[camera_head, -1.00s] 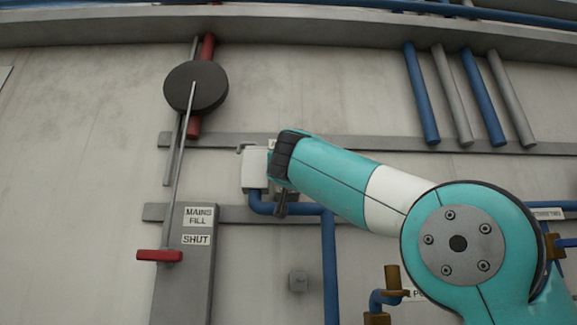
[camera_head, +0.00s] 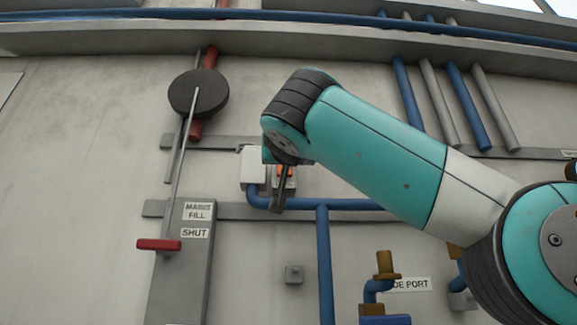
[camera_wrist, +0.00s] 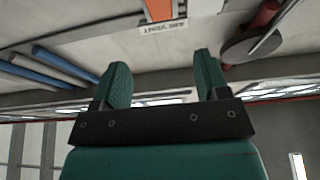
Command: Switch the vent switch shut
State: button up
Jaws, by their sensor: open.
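The vent switch shows as an orange part (camera_head: 286,171) beside a white box on the wall, just below my wrist in the head view. My arm hides part of it. In the wrist view an orange part in a pale frame (camera_wrist: 159,9) is cut off by the top edge, above an upside-down label reading AIR VENT (camera_wrist: 163,28). My gripper (camera_wrist: 161,64) has its two teal fingers wide apart with nothing between them. The orange part lies beyond the fingertips, apart from them. In the head view the fingers are not clearly seen. The switch's setting cannot be told.
A dark round weight (camera_head: 198,94) on a rod and a red handle (camera_head: 159,244) stand left, by labels MAINS FILL and SHUT (camera_head: 195,233). Blue pipes (camera_head: 323,265) run below the white box (camera_head: 250,166). A brass fitting (camera_head: 386,266) is at lower right.

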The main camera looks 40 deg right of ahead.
jog(key=shift+b+v, duration=0.55)
jog(key=shift+v, duration=1.3)
jog(key=w+a+f+n+y+b, duration=0.1)
jog(key=w+a+f+n+y, duration=0.25)
jog(key=f, duration=0.35)
jog(key=w+a+f+n+y+b, duration=0.25)
jog(key=a+f+n+y, duration=0.2)
jog(key=f, duration=0.35)
jog(key=w+a+f+n+y+b, duration=0.1)
jog(key=w+a+f+n+y, duration=0.3)
jog(key=f, duration=0.3)
jog(key=s+a+f+n+g+y+b, duration=0.1)
jog(key=a+f+g+y, duration=0.15)
jog(key=f, duration=0.75)
jog(key=s+a+f+g+y+b, duration=0.1)
jog(key=f+g, duration=0.3)
jog(key=f, duration=0.5)
jog(key=s+f+g+b, duration=0.1)
jog(key=s+f+g, duration=0.5)
jog(key=s+f, duration=0.5)
jog(key=s+f+g+y+b, duration=0.1)
jog(key=s+f+g+b, duration=0.1)
jog(key=s+f+g, duration=0.4)
jog(key=s+f, duration=0.5)
jog(key=f, duration=0.5)
jog(key=shift+s+d+f+n, duration=0.3)
jog(key=shift+f+n, duration=0.1)
